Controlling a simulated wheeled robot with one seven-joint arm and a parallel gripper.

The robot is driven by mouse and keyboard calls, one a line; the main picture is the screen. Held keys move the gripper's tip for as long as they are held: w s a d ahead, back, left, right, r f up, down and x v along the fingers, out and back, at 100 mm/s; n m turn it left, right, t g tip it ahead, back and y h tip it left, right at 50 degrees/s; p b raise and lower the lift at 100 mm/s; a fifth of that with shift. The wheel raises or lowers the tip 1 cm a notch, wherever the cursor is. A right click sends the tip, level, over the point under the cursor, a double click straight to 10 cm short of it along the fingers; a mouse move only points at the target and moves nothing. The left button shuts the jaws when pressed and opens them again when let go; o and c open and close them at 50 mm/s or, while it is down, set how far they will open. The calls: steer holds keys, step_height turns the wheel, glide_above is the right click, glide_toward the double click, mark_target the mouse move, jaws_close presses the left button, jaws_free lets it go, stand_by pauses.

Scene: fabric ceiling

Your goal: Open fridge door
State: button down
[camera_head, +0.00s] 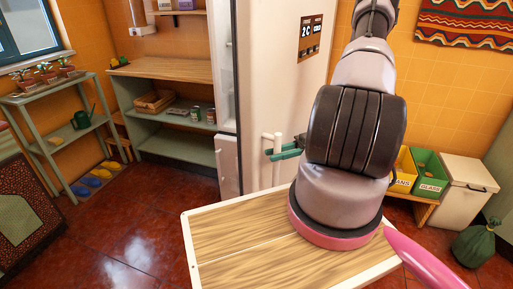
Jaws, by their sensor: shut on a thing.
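The fridge door (285,75) is a tall cream-white panel with a brown sign on its upper part, in the middle of the head view. A narrow strip of what looks like the fridge's shelved inside (227,65) shows at the panel's left, so the door looks partly open. The pale upright handle (266,142) is on the door's lower part. My gripper (277,153) has teal fingers and is shut on the handle. My arm hides part of the gripper and the area to the right of the door.
A green shelf unit (165,70) with a wooden top stands left of the fridge. A plant stand (50,125) is at far left. Recycling bins (428,170), a white bin (466,190) and a green bag (476,243) stand at right. Red floor (130,225) is clear at left.

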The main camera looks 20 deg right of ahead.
steer(key=s+d+n+g, duration=0.2)
steer(key=s+d+g, duration=0.2)
steer(key=s+d, duration=0.4)
steer(key=shift+s+d+n+h, duration=0.3)
steer(key=shift+d+n, duration=0.1)
steer(key=shift+d, duration=0.65)
steer(key=c, duration=0.7)
jaws_free()
steer(key=shift+w, duration=0.1)
steer(key=v, duration=1)
steer(key=shift+w+d, duration=0.15)
steer(key=shift+d, duration=0.2)
